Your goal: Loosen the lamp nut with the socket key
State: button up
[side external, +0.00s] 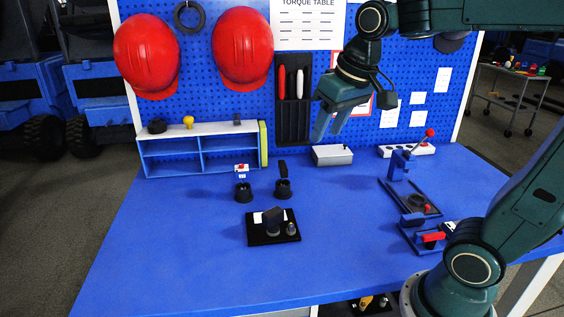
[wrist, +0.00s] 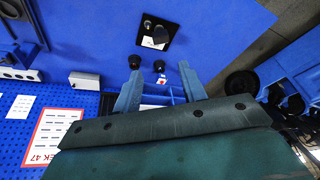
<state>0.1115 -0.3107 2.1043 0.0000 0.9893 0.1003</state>
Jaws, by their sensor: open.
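My gripper (side external: 328,126) is open and empty, high above the back of the blue table; in the wrist view its two fingers (wrist: 159,70) are spread apart. A black plate (side external: 258,236) near the table's middle bears a dark upright block (side external: 274,219), a white label and a small round knob-like piece (side external: 291,228). The plate also shows in the wrist view (wrist: 147,42). Behind it stand two black round holders (side external: 243,192) and (side external: 283,190). A slim dark piece (side external: 282,168) shows behind the right one. I cannot tell which piece is the lamp nut or the socket key.
A blue shelf (side external: 203,151) stands at the back left, below two red helmets (side external: 147,57) on the pegboard. A grey box (side external: 332,156) sits below my gripper. Blue fixtures (side external: 402,168) with red handles stand at the right. The table's front left is clear.

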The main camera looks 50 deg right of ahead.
jog(key=w+d+m+g, duration=0.15)
jog(key=w+d, duration=0.25)
jog(key=w, duration=0.5)
jog(key=m+g, duration=0.3)
jog(key=m, duration=0.2)
send_over(283, 165)
notch_tip(283, 165, down, 19)
jog(key=shift+a+f, duration=0.1)
jog(key=shift+a, duration=0.05)
jog(key=shift+d+f, duration=0.2)
jog(key=shift+f, duration=0.1)
jog(key=shift+f, duration=0.15)
jog(key=shift+f, duration=4.3)
grip_shut()
